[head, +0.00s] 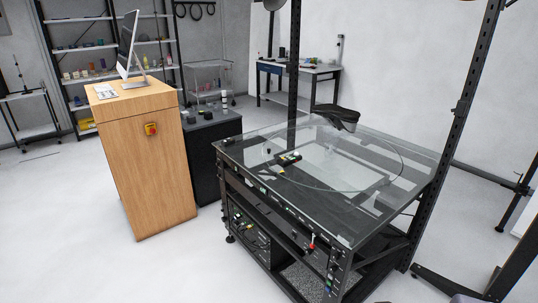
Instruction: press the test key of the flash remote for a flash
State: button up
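A glass-topped turntable (375,181) on a black frame stands right of centre. A small dark device with a pale yellow-green part (288,158) lies on the glass near its left side. It may be the flash remote, but it is too small to tell, and no test key can be made out. A black object (338,117) sits at the back of the glass. My gripper is not in view.
A wooden cabinet (157,165) with a monitor (127,45) and a red-yellow emergency stop (151,129) stands left. A dark cabinet (203,160) fills the gap beside the turntable. Black uprights (467,90) rise at the turntable's corners. Floor in front is clear at left.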

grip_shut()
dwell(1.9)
